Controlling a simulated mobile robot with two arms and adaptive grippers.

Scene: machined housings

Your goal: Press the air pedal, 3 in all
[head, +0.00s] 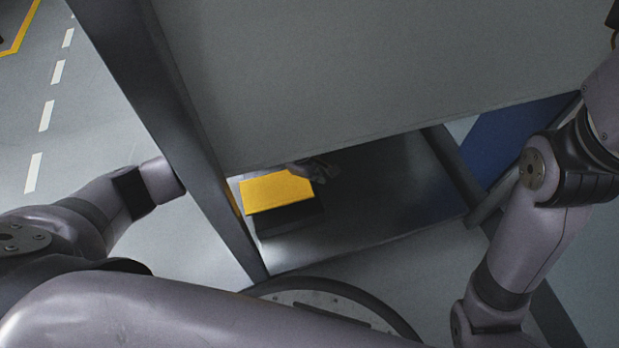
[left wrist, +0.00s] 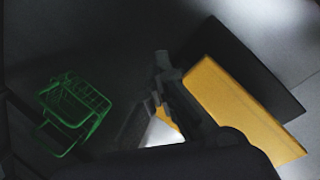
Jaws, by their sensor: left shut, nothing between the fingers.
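The air pedal (head: 278,192) has a yellow top plate over a black base and stands on the dark lower shelf under the bench. It also shows in the left wrist view (left wrist: 235,105), with its yellow plate on the right. My left gripper (head: 318,170) is at the pedal's far right corner in the head view, partly hidden by the bench's edge. In the left wrist view its fingers (left wrist: 163,75) are shut and empty, close beside the yellow plate. I cannot tell whether they touch it. My right gripper is out of view; only its arm shows at the right.
The grey bench panel (head: 370,70) covers the space above the pedal. A dark bench leg (head: 190,130) stands just left of it. A green wire basket (left wrist: 75,108) shows in the left wrist view. The shelf (head: 385,195) right of the pedal is clear.

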